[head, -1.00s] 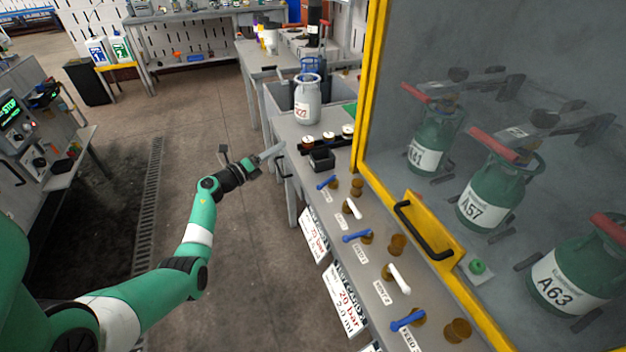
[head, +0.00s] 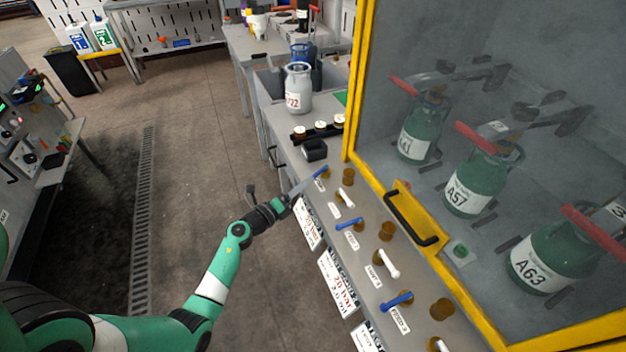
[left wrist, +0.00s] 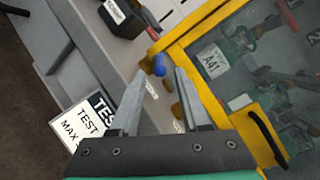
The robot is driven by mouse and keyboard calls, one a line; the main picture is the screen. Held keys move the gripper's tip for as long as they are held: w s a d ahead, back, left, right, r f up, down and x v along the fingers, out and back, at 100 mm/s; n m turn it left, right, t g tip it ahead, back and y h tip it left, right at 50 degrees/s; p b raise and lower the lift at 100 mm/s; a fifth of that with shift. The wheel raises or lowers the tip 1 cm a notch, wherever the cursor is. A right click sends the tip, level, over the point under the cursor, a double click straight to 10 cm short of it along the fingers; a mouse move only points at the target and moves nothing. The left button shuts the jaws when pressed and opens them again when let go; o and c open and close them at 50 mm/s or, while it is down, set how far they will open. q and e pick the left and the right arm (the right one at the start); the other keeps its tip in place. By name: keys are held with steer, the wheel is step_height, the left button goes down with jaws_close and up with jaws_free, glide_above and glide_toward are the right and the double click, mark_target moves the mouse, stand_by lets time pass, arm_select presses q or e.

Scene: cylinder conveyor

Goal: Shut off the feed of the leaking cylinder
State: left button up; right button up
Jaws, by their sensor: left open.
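Three green cylinders stand behind the glass of a yellow-framed cabinet: A41 (head: 417,136), A57 (head: 471,188) and A63 (head: 546,257). On the grey bench before them is a row of valve levers: a blue lever (head: 321,172) nearest the gripper, a white lever (head: 346,201), a blue lever (head: 349,224), a white lever (head: 388,263) and a blue lever (head: 397,300). My left gripper (head: 301,186) is open and empty by the first blue lever. In the left wrist view that blue lever (left wrist: 159,66) shows beyond and between the fingertips. No leak is clear to see. My right gripper is out of view.
The yellow cabinet frame has a black handle (head: 410,222) jutting over the bench. A black box (head: 315,150) and a grey cylinder (head: 298,92) stand farther along the bench. Paper signs (head: 338,283) hang on its front. The floor left of the bench is clear.

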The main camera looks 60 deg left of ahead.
mark_target(320, 173)
arm_select(q)
steer(key=b+x, duration=0.1)
steer(key=x, duration=0.3)
steer(key=shift+w+a, duration=0.1)
steer(key=shift+w, duration=0.15)
steer(key=shift+c, duration=0.3)
jaws_close()
